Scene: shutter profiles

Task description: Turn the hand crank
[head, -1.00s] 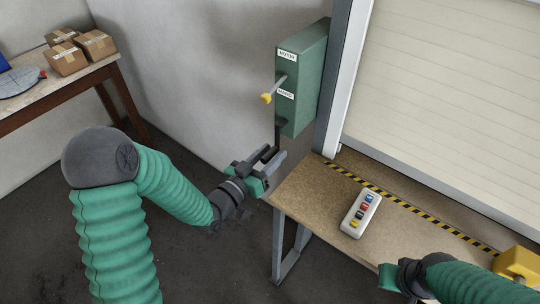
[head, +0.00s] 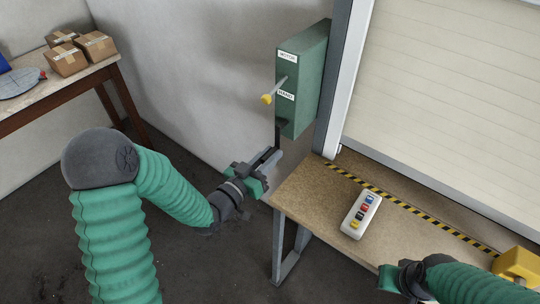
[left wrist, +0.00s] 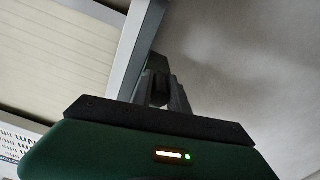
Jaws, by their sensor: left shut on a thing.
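A green box (head: 309,75) labelled MOTOR and HAND hangs beside the shutter. A grey lever with a yellow knob (head: 266,99) sticks out of its front. A thin dark rod, seemingly the hand crank (head: 277,136), comes down from the box's lower front. My left gripper (head: 270,158) is below the box, shut on the crank's dark lower part, which its fingers mostly hide. In the left wrist view a dark piece (left wrist: 158,87) sits between the fingers. My right gripper (head: 402,281) is over the bench's front edge; its fingers are not clear.
A bench (head: 310,190) carries a white remote (head: 361,214) with coloured buttons and a yellow block (head: 518,263). The pale shutter (head: 450,90) rises behind it. Boxes (head: 67,58) stand on a table at the far left. The floor between is clear.

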